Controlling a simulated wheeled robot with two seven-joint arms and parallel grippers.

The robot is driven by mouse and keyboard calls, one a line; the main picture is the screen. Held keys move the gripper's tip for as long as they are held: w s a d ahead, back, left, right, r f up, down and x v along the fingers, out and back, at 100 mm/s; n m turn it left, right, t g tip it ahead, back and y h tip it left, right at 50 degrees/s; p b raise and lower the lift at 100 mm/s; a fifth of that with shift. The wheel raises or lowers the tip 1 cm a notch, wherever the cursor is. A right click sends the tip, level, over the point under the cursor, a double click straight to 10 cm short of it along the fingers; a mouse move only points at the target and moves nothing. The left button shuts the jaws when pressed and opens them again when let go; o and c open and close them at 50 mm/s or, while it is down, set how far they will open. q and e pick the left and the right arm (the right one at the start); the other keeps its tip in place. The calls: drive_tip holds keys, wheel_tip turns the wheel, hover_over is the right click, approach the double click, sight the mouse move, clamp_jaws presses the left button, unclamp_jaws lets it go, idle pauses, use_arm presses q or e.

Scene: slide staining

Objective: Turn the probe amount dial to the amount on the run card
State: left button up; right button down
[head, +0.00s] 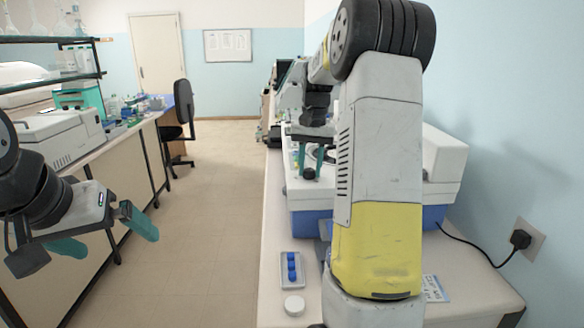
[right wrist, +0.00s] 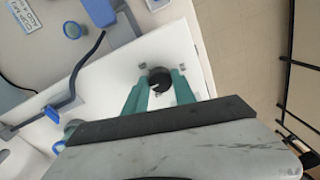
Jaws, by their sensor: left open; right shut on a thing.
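The dial (right wrist: 160,79) is a dark round knob with a light pointer mark, on the white panel of the machine (right wrist: 205,65). My right gripper (right wrist: 158,86) is shut on the dial, with a teal finger on each side. In the head view the right gripper (head: 312,162) is over the machine (head: 455,165), and the dial is hidden. A printed card (head: 435,288) lies on the bench behind my right arm; it also shows in the right wrist view (right wrist: 20,16). Its text is too small to read surely. My left gripper (head: 98,236) is open and empty over the aisle.
A small tray (head: 284,283) with blue pieces and a white round lid (head: 294,305) are on the right bench (head: 272,230). A black cord (head: 470,240) runs to the wall socket (head: 527,240). The left bench (head: 125,160) carries equipment. A chair (head: 183,120) stands beyond; the aisle is clear.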

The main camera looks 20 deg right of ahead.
sight(311, 170)
drive_tip(key=c, duration=1)
unclamp_jaws()
drive_tip(key=r, duration=0.7)
drive_tip(key=shift+d, duration=0.2)
drive_tip(key=shift+s+r, duration=0.1)
drive_tip(key=shift+r, duration=0.3)
